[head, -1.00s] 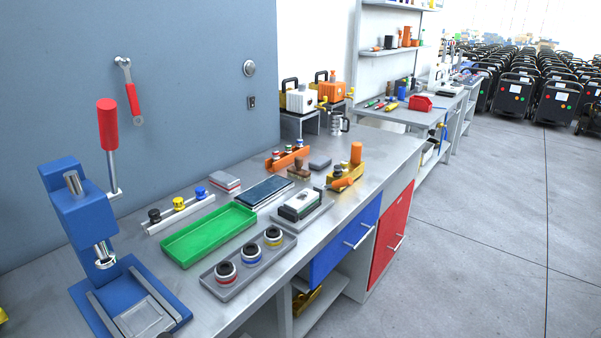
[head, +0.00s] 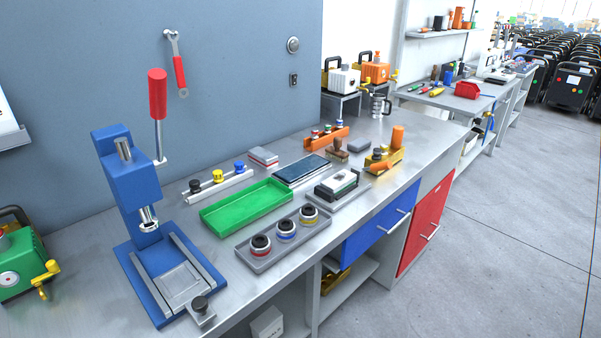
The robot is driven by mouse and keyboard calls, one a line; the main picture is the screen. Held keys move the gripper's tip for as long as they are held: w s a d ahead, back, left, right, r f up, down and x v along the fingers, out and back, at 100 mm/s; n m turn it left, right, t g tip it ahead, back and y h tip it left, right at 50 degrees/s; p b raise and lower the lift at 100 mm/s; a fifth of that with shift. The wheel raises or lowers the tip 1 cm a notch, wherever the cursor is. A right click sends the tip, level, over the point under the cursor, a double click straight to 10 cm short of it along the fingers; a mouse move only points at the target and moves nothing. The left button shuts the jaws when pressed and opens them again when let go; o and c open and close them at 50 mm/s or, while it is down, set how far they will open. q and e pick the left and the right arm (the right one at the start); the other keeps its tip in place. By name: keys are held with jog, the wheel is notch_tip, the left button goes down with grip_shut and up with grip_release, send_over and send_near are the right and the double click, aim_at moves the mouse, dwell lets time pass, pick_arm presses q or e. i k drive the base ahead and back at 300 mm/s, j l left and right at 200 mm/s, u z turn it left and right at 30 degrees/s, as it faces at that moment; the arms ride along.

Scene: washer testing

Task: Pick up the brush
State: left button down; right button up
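I cannot identify a brush for sure. A small brown piece with an upright handle (head: 338,150) stands on the workbench (head: 395,152), behind the grey tray with the white-topped block; it could be a brush or a stamp, too small to tell. Neither of my grippers is in view.
A blue press (head: 140,200) with a red lever stands on the bench at left. A green tray (head: 246,207) and a grey tray (head: 257,261) with three round pieces lie at the middle. A green machine (head: 20,265) stands at far left. Clear floor lies to the right.

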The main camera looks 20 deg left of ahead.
aim_at(334, 152)
jog(key=i+l+u, duration=0.1)
jog(key=u, duration=0.45)
jog(key=i+l+u, duration=0.4)
jog(key=l, duration=0.2)
jog(key=l+u, duration=0.15)
jog(key=l, duration=0.2)
jog(key=i+l+u, duration=0.2)
jog(key=l, duration=0.15)
jog(key=k, duration=0.1)
